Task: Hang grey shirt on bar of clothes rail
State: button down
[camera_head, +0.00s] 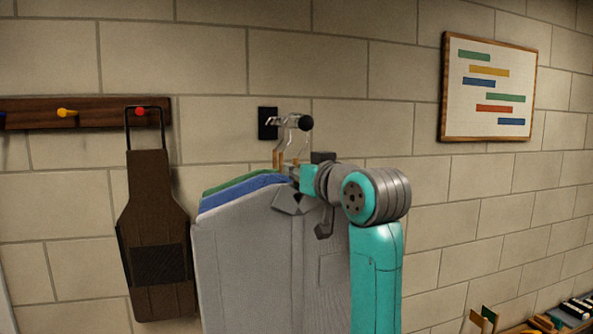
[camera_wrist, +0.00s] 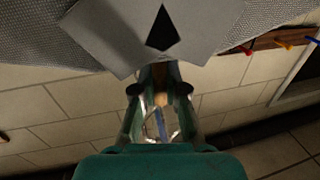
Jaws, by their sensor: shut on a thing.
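The grey shirt (camera_head: 250,262) hangs upright in front of the wall, on a hanger with a wooden neck and a clear wire-like hook. My gripper (camera_head: 296,172) is shut on the hanger at its neck, just above the collar. In the wrist view, my gripper (camera_wrist: 160,92) has the wooden neck between its fingers, and the grey shirt (camera_wrist: 95,32) fills the top. The bar of the clothes rail (camera_head: 305,122) shows its dark round end at the hook's height. I cannot tell whether the hook rests on the bar or is beside it.
A blue shirt (camera_head: 222,199) and a green shirt (camera_head: 222,186) hang just behind the grey one. A dark wall plate (camera_head: 267,122) is behind the bar. At left, a brown apron (camera_head: 150,215) hangs from a peg board (camera_head: 92,112). A framed board (camera_head: 490,88) is at right.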

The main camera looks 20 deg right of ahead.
jog(key=c, duration=1.1)
grip_release()
jog(key=shift+c, duration=0.2)
jog(key=shift+s, duration=0.1)
